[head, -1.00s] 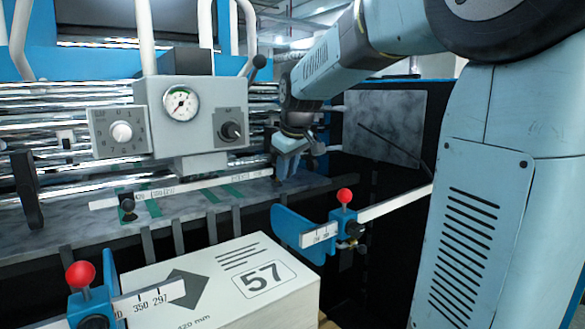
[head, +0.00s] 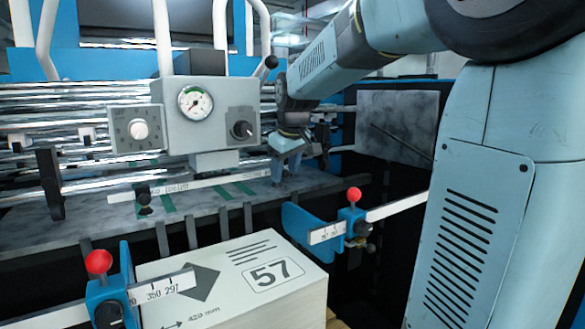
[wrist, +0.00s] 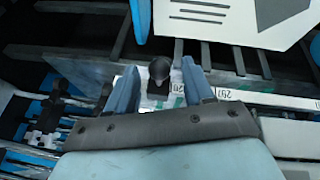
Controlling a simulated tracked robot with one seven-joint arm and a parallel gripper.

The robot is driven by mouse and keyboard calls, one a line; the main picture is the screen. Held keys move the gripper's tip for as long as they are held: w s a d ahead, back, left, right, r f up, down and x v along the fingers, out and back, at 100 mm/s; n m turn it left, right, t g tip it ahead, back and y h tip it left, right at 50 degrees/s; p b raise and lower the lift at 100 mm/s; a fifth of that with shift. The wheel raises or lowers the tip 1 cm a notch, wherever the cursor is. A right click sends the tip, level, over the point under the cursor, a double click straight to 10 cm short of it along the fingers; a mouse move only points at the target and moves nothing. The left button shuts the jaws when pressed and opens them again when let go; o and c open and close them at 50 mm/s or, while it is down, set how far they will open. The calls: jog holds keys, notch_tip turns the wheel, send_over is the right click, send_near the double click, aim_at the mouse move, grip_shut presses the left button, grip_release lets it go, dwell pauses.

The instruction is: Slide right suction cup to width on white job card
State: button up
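My gripper (head: 286,172) is over the right part of the white scale bar (head: 205,184) on the machine's grey table. In the wrist view its two blue fingers (wrist: 160,72) stand apart, one on each side of a round black knob (wrist: 159,68) on the scale bar (wrist: 232,94), with gaps visible. In the head view this right knob is hidden by the gripper. The left suction cup (head: 144,200), black, sits on the left part of the bar.
Blue side guides with red knobs stand left (head: 100,262) and right (head: 354,195) of the stack, with scale arms. A grey control box (head: 210,115) with a gauge hangs over the table. Shiny rollers (head: 75,165) lie behind. A grey panel (head: 398,122) is at right.

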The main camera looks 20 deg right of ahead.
jog(key=v, duration=1.3)
jog(key=shift+s+r, duration=0.15)
jog(key=shift+r, duration=0.15)
jog(key=s+f+m, duration=0.5)
jog(key=s+f, duration=1.4)
jog(key=s, duration=0.1)
jog(key=shift+s+t, duration=0.3)
jog(key=shift+s, duration=0.1)
dwell(1.1)
dwell(0.6)
